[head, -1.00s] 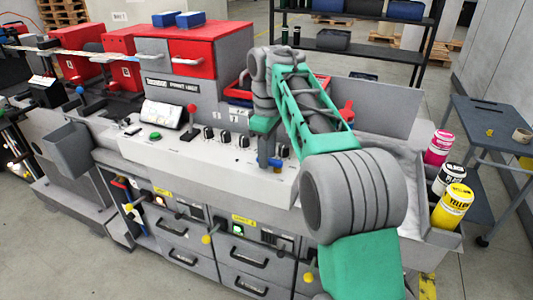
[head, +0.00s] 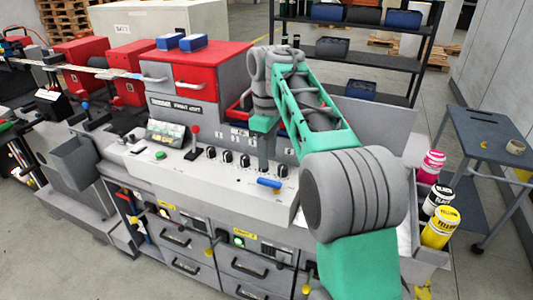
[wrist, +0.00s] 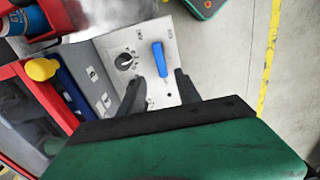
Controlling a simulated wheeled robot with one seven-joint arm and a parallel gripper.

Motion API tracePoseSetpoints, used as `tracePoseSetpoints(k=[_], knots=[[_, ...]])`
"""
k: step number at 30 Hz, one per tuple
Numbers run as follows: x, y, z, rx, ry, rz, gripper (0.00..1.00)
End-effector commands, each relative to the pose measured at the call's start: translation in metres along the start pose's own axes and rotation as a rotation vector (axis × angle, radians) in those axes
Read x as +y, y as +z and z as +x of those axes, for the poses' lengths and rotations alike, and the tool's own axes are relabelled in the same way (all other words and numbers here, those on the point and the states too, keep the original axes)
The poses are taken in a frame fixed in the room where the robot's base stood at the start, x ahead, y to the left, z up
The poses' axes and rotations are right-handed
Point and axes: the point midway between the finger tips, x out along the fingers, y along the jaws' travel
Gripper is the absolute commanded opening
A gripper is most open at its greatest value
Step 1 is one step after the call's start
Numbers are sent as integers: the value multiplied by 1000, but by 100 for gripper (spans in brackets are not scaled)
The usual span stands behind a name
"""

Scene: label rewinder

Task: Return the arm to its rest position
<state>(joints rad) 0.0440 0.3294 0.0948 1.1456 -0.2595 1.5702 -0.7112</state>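My arm reaches up from the lower right of the head view over the label rewinder's grey control panel (head: 150,163). My gripper hangs over the panel and is mostly hidden by my arm there. In the wrist view my gripper (wrist: 159,79) is open, its two dark fingers apart with nothing clamped between them. A blue handle (head: 269,183) sits on the panel below the gripper. In the wrist view the blue handle (wrist: 158,60) lies ahead of the fingers, its near end appearing between the fingertips. The depth gap is hard to tell.
Black knobs (head: 228,156) and a red-topped lever (head: 195,131) stand along the panel. Red drawers (head: 206,72) rise behind. Pink, black and yellow ink cans (head: 440,228) stand at the right end. A grey side table (head: 485,130) is farther right. Floor shows beyond the machine.

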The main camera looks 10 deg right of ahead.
Motion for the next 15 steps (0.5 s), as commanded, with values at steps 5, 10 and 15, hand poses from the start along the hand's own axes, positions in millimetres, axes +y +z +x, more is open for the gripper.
tracePoseSetpoints(k=[5,10,15], knots=[[-2,1,-1,4,3,8,40],[-40,19,-6,70,40,185,40],[-103,59,13,180,96,486,40]])
